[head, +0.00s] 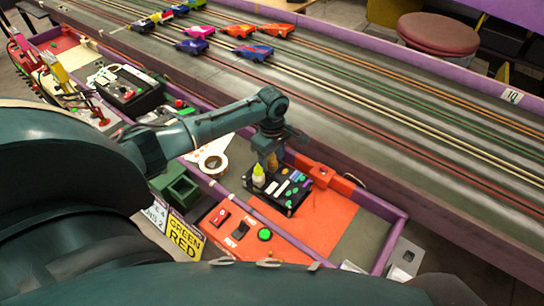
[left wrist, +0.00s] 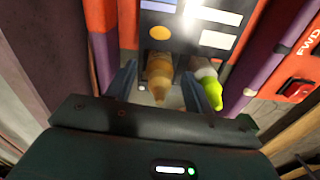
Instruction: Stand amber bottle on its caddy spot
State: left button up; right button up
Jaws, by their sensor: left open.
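The amber bottle (left wrist: 158,72) has a tan nozzle and shows between the fingers of my left gripper (left wrist: 159,84). The gripper is open, one finger on each side of the bottle, with small gaps. In the head view my left gripper (head: 269,150) points down over the far left edge of the black caddy (head: 287,200), and the amber bottle (head: 273,161) shows just below it, partly hidden. A white bottle with a yellow-green tip (head: 258,176) stands beside it; it also shows in the left wrist view (left wrist: 207,78), close to one finger. The right gripper is not in view.
The caddy carries labels and coloured round pieces. A red switch panel (head: 238,228) lies in front, a tape roll (head: 212,163) and green box (head: 180,190) to the left. The purple track edge (head: 440,225) runs behind. Orange mat (head: 335,222) is bare right of the caddy.

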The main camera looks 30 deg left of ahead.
pick_arm(q)
notch_tip(320, 180, up, 12)
jog(key=shift+r+p, duration=0.15)
jog(key=shift+p, duration=0.65)
